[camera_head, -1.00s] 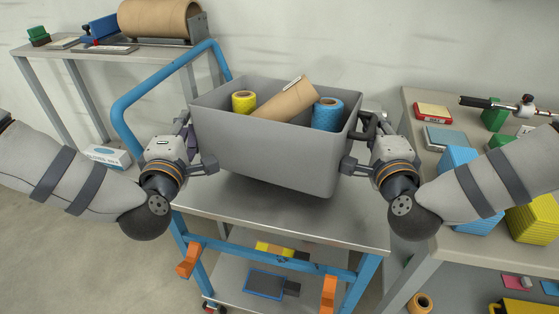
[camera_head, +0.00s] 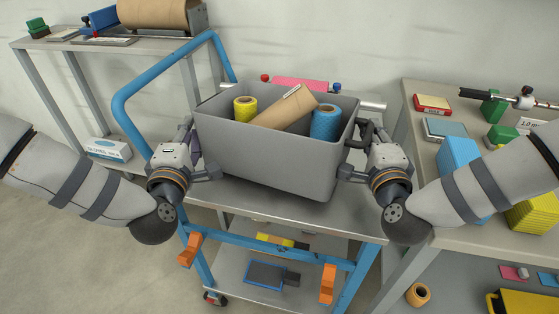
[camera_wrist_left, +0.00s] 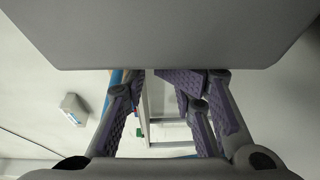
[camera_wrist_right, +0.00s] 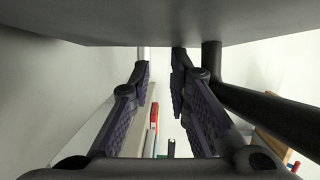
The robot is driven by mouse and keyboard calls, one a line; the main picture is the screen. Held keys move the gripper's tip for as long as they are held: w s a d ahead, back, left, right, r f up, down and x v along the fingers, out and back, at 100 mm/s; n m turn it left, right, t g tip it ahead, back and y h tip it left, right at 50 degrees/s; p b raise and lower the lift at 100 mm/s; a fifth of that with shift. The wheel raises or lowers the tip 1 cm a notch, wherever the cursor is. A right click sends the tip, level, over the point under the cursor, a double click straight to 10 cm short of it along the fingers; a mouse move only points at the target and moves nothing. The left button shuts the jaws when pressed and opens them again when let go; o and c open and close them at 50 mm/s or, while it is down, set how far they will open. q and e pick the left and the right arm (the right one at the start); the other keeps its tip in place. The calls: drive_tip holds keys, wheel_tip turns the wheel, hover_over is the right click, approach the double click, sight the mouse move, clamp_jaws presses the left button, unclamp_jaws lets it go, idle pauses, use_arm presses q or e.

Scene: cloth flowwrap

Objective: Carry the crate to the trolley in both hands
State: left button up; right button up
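The grey crate (camera_head: 265,160) is level above the trolley's metal top (camera_head: 340,221). I cannot tell whether its underside touches the top. Inside it are a yellow roll (camera_head: 245,107), a brown cardboard roll (camera_head: 279,112) and a blue roll (camera_head: 326,122). My left gripper (camera_head: 203,160) is at the crate's left side and my right gripper (camera_head: 352,160) at its right side, beside a dark handle (camera_head: 366,132). The crate (camera_wrist_left: 170,35) (camera_wrist_right: 160,20) hides the exact contact.
The trolley's blue push bar (camera_head: 150,82) rises at the left. Orange clips (camera_head: 190,250) hang at its front. A bench (camera_head: 408,190) with blocks stands close on the right, a shelf (camera_head: 40,42) at the left. A pink roll (camera_head: 300,83) is behind the crate.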

use_arm(q)
drive_tip(key=shift+d+r+h, duration=0.2)
drive_tip(key=shift+d+h, duration=0.05)
drive_tip(key=shift+h, duration=0.15)
use_arm(e)
drive_tip(key=shift+r, duration=0.25)
use_arm(q)
drive_tip(key=o, duration=0.7)
drive_tip(key=a, duration=0.3)
drive_tip(key=shift+s, duration=0.1)
use_arm(e)
drive_tip(key=d, duration=0.3)
drive_tip(key=o, duration=0.4)
use_arm(q)
drive_tip(key=shift+a, duration=0.1)
use_arm(e)
drive_tip(key=shift+o, duration=0.2)
drive_tip(key=shift+d+f, duration=0.1)
use_arm(q)
drive_tip(key=shift+f, duration=0.1)
use_arm(e)
drive_tip(key=shift+s, duration=0.1)
drive_tip(key=s, duration=0.7)
drive_tip(key=shift+s, duration=0.2)
use_arm(q)
drive_tip(key=s, duration=1.2)
drive_tip(key=shift+r, duration=0.25)
